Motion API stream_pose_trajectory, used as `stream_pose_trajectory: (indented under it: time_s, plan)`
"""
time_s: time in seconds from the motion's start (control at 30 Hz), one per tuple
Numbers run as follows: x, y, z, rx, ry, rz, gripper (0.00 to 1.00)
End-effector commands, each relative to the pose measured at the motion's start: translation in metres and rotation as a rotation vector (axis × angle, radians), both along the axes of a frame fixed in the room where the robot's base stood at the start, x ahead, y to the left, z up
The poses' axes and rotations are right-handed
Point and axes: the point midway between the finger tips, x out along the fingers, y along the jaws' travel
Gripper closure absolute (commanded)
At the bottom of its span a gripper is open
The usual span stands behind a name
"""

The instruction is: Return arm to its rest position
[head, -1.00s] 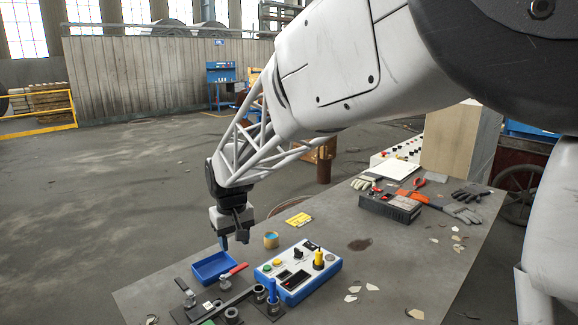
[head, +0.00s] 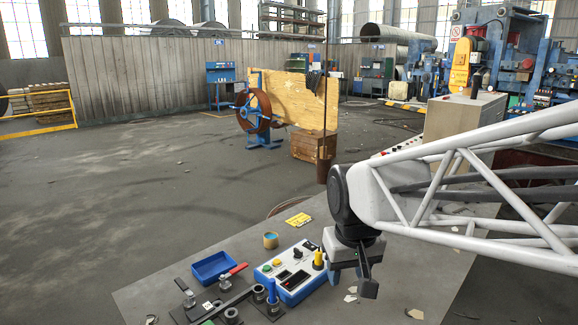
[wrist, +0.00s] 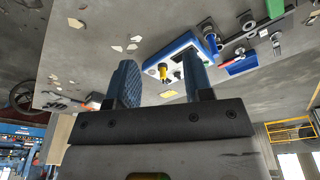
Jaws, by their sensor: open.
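My gripper (head: 364,276) hangs above the table, to the right of the blue-and-white control box (head: 293,272) in the head view. Its jaws are open. In the wrist view the two fingers (wrist: 165,84) stand apart with nothing between them, and the control box (wrist: 182,52) shows beyond them. My lattice forearm reaches in from the right side of the head view and covers the right part of the table.
White chips lie near my gripper.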

Motion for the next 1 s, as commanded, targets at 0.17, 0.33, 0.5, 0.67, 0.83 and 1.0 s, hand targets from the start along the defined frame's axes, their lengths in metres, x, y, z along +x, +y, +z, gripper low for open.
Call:
stream_pose_trajectory:
  time_s: [0.17,0.33,0.5,0.67,0.83,1.0]
  plan:
    - [-0.042,-0.031,-0.003,0.004,-0.021,-0.069,0.53]
    - [-0.081,-0.053,-0.011,0.007,-0.041,-0.132,0.53]
    - [-0.112,-0.069,-0.019,0.009,-0.054,-0.181,0.53]
    - [-0.128,-0.075,-0.025,0.01,-0.061,-0.207,0.53]
    - [-0.133,-0.077,-0.027,0.009,-0.062,-0.214,0.53]
    - [-0.133,-0.077,-0.027,0.009,-0.063,-0.213,0.53]
